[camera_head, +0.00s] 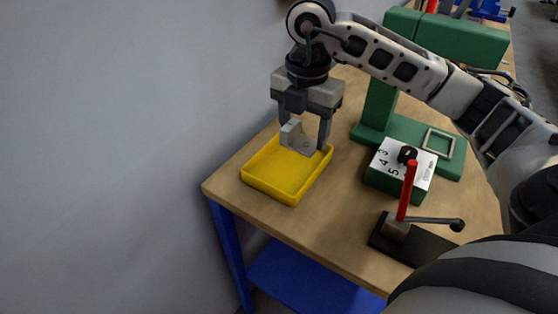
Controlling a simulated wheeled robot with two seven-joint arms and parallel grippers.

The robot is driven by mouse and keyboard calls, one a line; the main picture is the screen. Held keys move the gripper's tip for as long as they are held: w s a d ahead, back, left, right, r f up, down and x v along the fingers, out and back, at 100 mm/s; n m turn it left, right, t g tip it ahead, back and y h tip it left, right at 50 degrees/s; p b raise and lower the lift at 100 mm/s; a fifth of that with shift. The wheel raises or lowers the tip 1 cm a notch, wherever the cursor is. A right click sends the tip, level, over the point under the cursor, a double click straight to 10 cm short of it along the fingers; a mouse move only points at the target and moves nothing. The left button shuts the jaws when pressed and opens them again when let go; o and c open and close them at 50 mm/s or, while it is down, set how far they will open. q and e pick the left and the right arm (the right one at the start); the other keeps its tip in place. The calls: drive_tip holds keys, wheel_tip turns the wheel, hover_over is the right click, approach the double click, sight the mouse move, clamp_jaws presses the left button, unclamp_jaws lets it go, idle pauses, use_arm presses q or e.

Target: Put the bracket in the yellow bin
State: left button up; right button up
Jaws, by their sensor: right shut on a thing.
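The yellow bin (277,183) is a shallow open tray near the left front corner of the wooden table. The grey L-shaped bracket (297,139) is at the bin's back end, over its inside. My right gripper (305,139) points down and is shut on the bracket. I cannot tell whether the bracket touches the bin floor. My left gripper is not in view.
A green press-like machine (383,105) stands behind and right of the bin. A green box with a numbered dial (402,170) and a red-handled lever clamp (407,195) stand to the right. Bare tabletop (327,220) lies between. A grey wall is at left.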

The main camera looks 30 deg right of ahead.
sight(281, 143)
drive_tip(key=a+f, duration=0.1)
drive_tip(key=w+a+f, duration=0.1)
drive_tip(key=f, duration=0.1)
drive_tip(key=a+f, duration=0.1)
drive_tip(key=f, duration=0.1)
drive_tip(key=shift+w+a+f, duration=0.1)
drive_tip(key=shift+w+a, duration=0.15)
drive_tip(key=shift+a, duration=0.15)
drive_tip(key=shift+w+a+f+p, duration=0.15)
drive_tip(key=shift+f+p, duration=0.55)
drive_tip(key=shift+f, duration=1.1)
drive_tip(key=shift+f, duration=0.2)
drive_tip(key=o, duration=1.1)
drive_tip(key=shift+c, duration=0.2)
wheel_tip(281, 143, up, 12)
drive_tip(key=shift+r+b, duration=0.25)
drive_tip(key=shift+b, duration=0.2)
drive_tip(key=shift+f, duration=0.1)
